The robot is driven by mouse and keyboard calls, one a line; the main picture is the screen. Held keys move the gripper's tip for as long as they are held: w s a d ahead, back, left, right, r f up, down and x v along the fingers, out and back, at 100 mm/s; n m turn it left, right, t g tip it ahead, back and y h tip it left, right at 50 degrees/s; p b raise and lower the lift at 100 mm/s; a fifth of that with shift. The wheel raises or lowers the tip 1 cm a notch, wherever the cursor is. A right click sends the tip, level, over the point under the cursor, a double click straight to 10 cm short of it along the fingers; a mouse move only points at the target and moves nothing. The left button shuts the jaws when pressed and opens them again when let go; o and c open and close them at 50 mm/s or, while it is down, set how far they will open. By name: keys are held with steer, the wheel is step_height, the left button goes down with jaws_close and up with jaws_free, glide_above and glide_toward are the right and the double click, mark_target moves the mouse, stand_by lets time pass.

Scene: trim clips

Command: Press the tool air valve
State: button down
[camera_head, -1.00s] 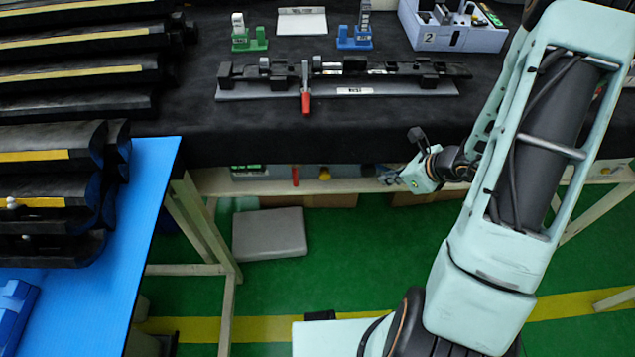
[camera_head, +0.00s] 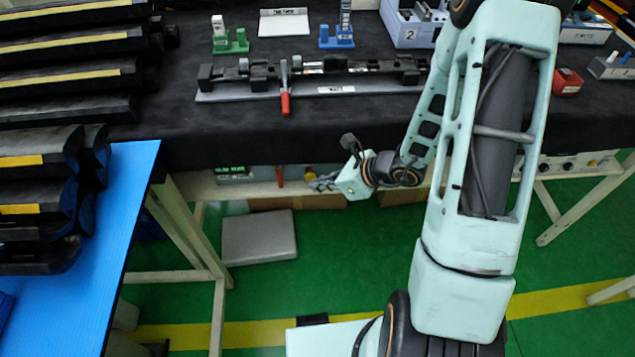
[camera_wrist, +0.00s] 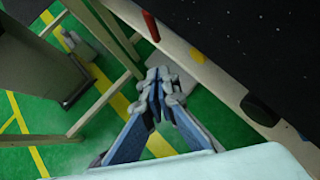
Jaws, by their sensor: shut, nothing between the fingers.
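A red lever-like part (camera_head: 280,175) and a yellow round knob (camera_head: 310,172) sit on the panel under the front edge of the black bench; which of them is the tool air valve I cannot tell. My gripper (camera_head: 322,183) is shut and empty, just right of and slightly below the yellow knob in the picture. It seems apart from the knob, but the depth is unclear. In the wrist view my gripper (camera_wrist: 158,85) has its fingertips together.
The bench top (camera_head: 250,130) overhangs the panel and carries a fixture with a red-handled clamp (camera_head: 285,100). A control box with knobs (camera_head: 570,163) hangs under the bench at right. A grey box (camera_head: 258,236) lies on the green floor. A blue table (camera_head: 100,240) stands at left.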

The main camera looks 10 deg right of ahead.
mark_target(280, 178)
steer(key=w+a+f, duration=0.4)
steer(key=w+a, duration=0.1)
steer(key=a, duration=0.2)
steer(key=shift+f+b, duration=0.3)
steer(key=shift+f, duration=0.1)
